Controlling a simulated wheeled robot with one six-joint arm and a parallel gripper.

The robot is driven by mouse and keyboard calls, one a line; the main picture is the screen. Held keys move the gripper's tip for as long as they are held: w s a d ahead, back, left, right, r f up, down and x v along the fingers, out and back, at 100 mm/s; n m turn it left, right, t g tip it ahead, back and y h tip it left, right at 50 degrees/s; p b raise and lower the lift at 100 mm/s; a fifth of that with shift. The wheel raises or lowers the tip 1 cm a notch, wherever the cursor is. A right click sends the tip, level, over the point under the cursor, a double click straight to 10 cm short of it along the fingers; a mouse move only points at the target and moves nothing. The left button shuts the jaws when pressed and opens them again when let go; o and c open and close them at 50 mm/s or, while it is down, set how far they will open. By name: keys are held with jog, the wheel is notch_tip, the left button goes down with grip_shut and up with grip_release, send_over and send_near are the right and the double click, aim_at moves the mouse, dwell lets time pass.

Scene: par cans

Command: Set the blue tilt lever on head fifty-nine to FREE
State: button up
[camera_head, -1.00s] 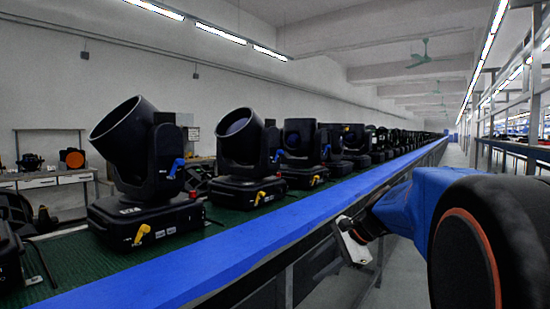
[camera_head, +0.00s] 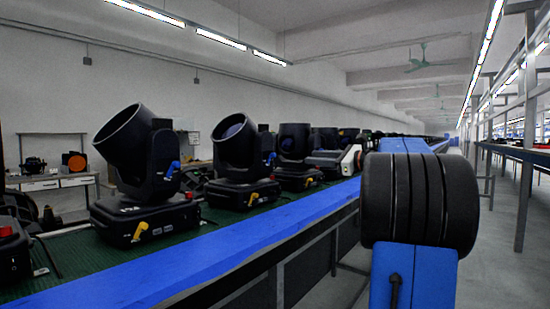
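Black moving-head lights stand in a row on the line. The nearest head (camera_head: 135,150) has its barrel tilted up to the left, with a blue tilt lever (camera_head: 172,170) low on its arm. The second head (camera_head: 235,145) also has a small blue lever (camera_head: 271,158). I cannot read any number as fifty-nine, nor any FREE mark. The third head (camera_head: 294,142) stands farther along; I see no blue lever on it. My gripper (camera_head: 345,160) shows as a small pale and dark shape beside the farther heads, partly behind my arm. Its fingers are not clear.
A blue rail (camera_head: 200,262) edges the green belt (camera_head: 72,252) in front of the heads. Yellow levers (camera_head: 140,230) and red knobs (camera_head: 190,195) sit on the bases. An aisle (camera_head: 490,250) is open at right. My arm hides some farther heads.

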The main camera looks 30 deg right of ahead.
jog(key=x, duration=1.6)
jog(key=shift+w, duration=0.15)
jog(key=shift+c, duration=0.6)
jog(key=shift+a+f, duration=0.1)
grip_shut()
